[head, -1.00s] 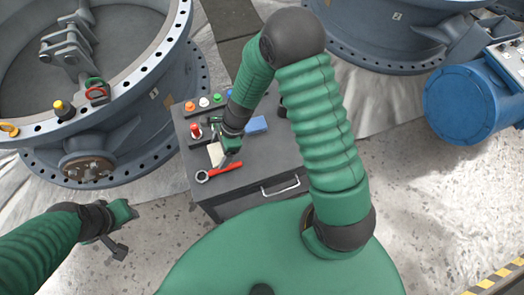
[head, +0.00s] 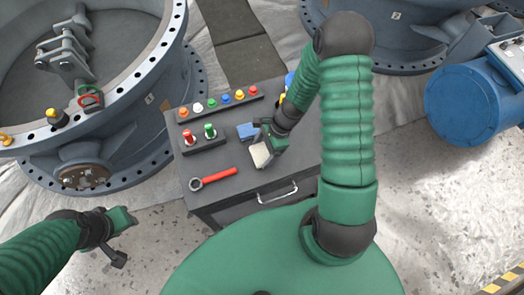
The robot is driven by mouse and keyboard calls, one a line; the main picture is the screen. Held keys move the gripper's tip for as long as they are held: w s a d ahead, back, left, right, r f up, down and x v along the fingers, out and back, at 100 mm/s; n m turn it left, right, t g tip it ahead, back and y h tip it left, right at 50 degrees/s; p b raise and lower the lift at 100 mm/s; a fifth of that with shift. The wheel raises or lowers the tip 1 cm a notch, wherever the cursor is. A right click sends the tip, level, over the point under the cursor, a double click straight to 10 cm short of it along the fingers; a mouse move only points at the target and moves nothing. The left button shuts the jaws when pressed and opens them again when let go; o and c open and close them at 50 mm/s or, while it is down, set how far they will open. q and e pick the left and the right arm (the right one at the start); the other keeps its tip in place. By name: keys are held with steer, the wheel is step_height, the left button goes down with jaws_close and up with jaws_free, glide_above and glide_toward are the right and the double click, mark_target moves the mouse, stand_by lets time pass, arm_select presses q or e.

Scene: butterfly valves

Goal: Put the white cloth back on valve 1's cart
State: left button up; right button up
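The white cloth (head: 262,154) is a small pale piece at the fingers of my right gripper (head: 266,143). The gripper appears shut on it, over the dark grey cart (head: 223,215). I cannot tell whether the cloth touches the cart top. Part of the cloth is hidden by the gripper. My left gripper (head: 121,237) is out to the left of the cart, over the floor, with nothing seen in it; its finger gap is unclear.
On the cart are a red-handled wrench (head: 214,178), a blue item (head: 247,131), a row of coloured knobs (head: 211,104) and a holder with red and green pieces (head: 209,131). A large valve (head: 170,90) stands left; a blue cylinder (head: 465,105) is right.

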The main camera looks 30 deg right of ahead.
steer(key=o, duration=0.4)
steer(key=shift+d, duration=0.2)
steer(key=shift+a+r, duration=0.15)
steer(key=shift+a, duration=0.4)
steer(key=shift+r, duration=0.25)
steer(key=d+p+v, duration=0.1)
steer(key=p+v, duration=0.2)
steer(key=v, duration=0.8)
step_height(320, 180, up, 6)
steer(key=n+h, duration=0.3)
steer(key=n, duration=1)
glide_above(263, 162)
arm_select(q)
steer(key=v, duration=0.2)
steer(key=shift+w+r, duration=0.15)
steer(key=shift+r, duration=0.35)
arm_select(e)
steer(key=a+r+n, duration=0.1)
steer(key=n, duration=0.1)
steer(key=s+a+r+n+t+h, duration=0.1)
steer(key=n, duration=0.2)
steer(key=a+r+n, duration=0.1)
steer(key=n, duration=0.1)
steer(key=shift+s+a+r+n+t, duration=0.1)
steer(key=shift+s+a+n+t, duration=0.05)
steer(key=shift+n+t, duration=0.2)
